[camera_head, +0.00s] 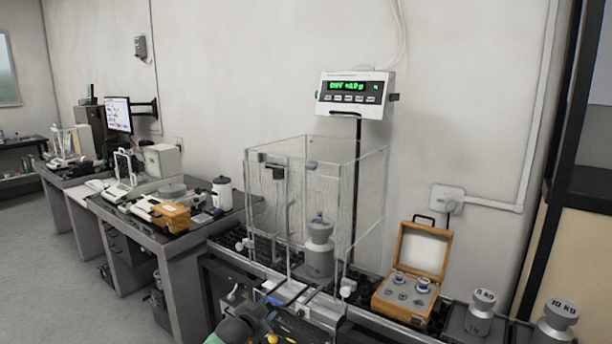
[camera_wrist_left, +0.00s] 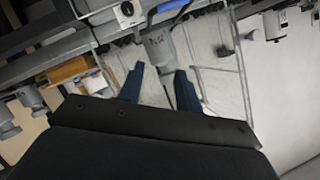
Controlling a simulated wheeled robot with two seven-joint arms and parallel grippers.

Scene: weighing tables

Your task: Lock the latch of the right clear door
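The clear-walled box (camera_head: 372,205) stands on the bench with a large grey weight (camera_head: 320,250) inside. Small dark fittings (camera_head: 276,171) sit high on its front left panels. I cannot tell from here which one is the latch of the right clear door, or whether it is locked. My left gripper (camera_head: 272,303) is low in front of the box, only partly visible. In the left wrist view its two blue fingers (camera_wrist_left: 158,82) are spread apart, with nothing held between them. The weight (camera_wrist_left: 155,45) and clear panels (camera_wrist_left: 222,95) show beyond them. My right gripper is not in view.
A lit display (camera_head: 355,95) stands on a post behind the box. To the right are an open wooden case (camera_head: 420,255) of small weights and two large weights (camera_head: 480,312). A bench with instruments (camera_head: 160,238) lies to the left.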

